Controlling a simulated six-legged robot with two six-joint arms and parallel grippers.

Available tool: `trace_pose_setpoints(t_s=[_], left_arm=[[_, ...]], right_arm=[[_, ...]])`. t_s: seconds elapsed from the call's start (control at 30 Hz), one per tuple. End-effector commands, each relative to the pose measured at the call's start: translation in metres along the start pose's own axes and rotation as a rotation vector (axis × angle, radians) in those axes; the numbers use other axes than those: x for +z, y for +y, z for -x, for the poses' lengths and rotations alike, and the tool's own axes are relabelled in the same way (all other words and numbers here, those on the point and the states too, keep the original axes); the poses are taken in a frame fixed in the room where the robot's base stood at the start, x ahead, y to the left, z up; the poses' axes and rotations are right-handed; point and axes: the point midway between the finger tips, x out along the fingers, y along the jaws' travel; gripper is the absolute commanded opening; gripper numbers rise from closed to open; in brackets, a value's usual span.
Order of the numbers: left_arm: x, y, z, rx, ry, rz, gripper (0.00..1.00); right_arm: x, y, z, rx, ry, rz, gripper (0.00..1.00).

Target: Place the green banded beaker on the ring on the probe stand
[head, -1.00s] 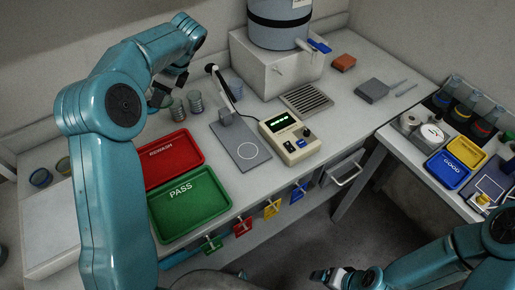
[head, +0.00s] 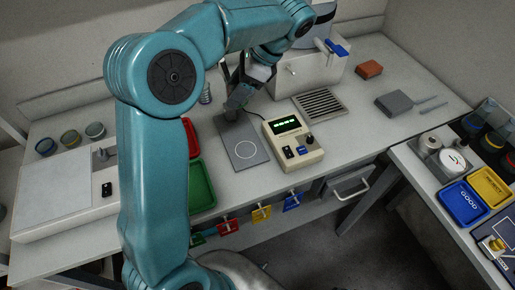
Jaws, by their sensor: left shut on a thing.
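The probe stand (head: 250,163) is a flat grey plate with a white ring (head: 245,149) outlined on it; the ring looks bare. My left gripper (head: 238,105) is above the rear of the stand, behind the ring, with its jaws pointing down. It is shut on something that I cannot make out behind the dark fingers. The gripper and forearm hide most of the probe arm. I cannot pick out a green band on any beaker. My right gripper is out of view.
A beige meter (head: 293,143) with a lit green display stands right of the plate. A vent grille (head: 320,104) lies behind it. A coiled or ribbed clear item (head: 205,93) stands left of the gripper. The green tray (head: 202,188) is partly hidden by my arm.

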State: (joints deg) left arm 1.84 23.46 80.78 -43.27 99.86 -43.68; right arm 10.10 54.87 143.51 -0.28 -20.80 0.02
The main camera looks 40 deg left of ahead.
Motion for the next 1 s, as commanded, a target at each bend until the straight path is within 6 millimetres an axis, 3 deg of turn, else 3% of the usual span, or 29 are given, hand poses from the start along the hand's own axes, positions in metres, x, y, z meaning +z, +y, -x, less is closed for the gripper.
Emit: trace_pose_setpoints(t_s=[0.07,0.17,0.6,1.0], left_arm=[[-0.003,0.004,0.006,-0.015,0.002,-0.018,0.23],[-0.009,0.007,0.0,-0.018,-0.001,-0.029,0.23],[-0.07,0.008,-0.098,-0.016,-0.002,-0.033,0.23],[-0.098,0.007,-0.133,-0.019,0.0,-0.034,0.23]], right_arm=[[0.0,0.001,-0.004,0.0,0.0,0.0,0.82],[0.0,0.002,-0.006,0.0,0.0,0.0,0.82],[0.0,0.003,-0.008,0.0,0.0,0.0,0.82],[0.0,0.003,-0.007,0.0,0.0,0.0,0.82]])
